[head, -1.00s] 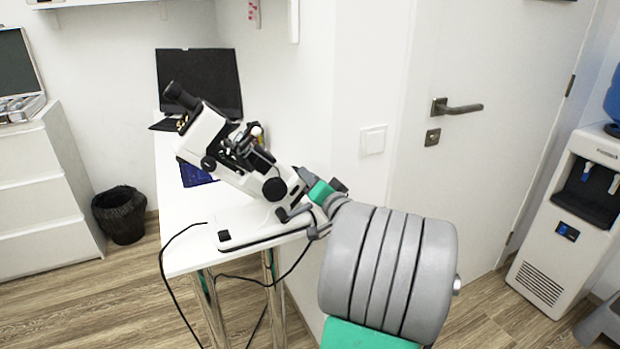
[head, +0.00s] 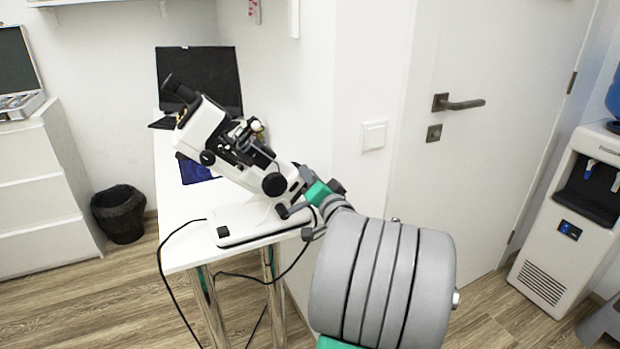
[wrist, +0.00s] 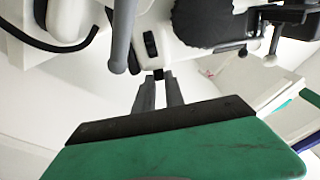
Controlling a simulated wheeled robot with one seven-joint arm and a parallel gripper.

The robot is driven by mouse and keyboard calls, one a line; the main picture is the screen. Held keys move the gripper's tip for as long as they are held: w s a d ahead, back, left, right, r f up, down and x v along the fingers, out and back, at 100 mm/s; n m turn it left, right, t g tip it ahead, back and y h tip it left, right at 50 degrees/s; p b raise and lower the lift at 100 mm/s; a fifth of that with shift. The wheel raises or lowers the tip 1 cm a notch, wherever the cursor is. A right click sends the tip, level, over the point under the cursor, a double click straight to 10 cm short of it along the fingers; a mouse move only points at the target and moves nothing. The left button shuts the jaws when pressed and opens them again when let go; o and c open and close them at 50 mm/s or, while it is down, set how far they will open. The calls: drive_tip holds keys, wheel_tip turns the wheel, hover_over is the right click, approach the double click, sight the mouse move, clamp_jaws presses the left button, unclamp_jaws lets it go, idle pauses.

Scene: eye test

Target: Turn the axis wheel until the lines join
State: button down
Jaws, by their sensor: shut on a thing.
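The white eye-test instrument (head: 212,131) with a black eyepiece (head: 182,91) stands tilted on its white base (head: 250,222) on the table. A large black round knob (head: 274,184) is on its side, and it also shows in the wrist view (wrist: 203,20). A smaller black knob (head: 207,157) sits higher up. My gripper (wrist: 159,86) is below the large knob, its two grey fingers shut on a small black part (wrist: 158,74) by the instrument's lower body. I cannot tell whether this part is the axis wheel. The lines inside the eyepiece are not visible.
The white table (head: 181,229) carries a dark laptop (head: 199,78) at the back. A wall and a door (head: 500,150) are to the right, with a water dispenser (head: 575,220) beyond. A black bin (head: 119,214) stands left.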

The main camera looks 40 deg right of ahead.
drive_tip(key=c, duration=1.4)
unclamp_jaws()
drive_tip(key=v, duration=0.7)
drive_tip(key=shift+s, duration=0.4)
drive_tip(key=shift+a, duration=0.15)
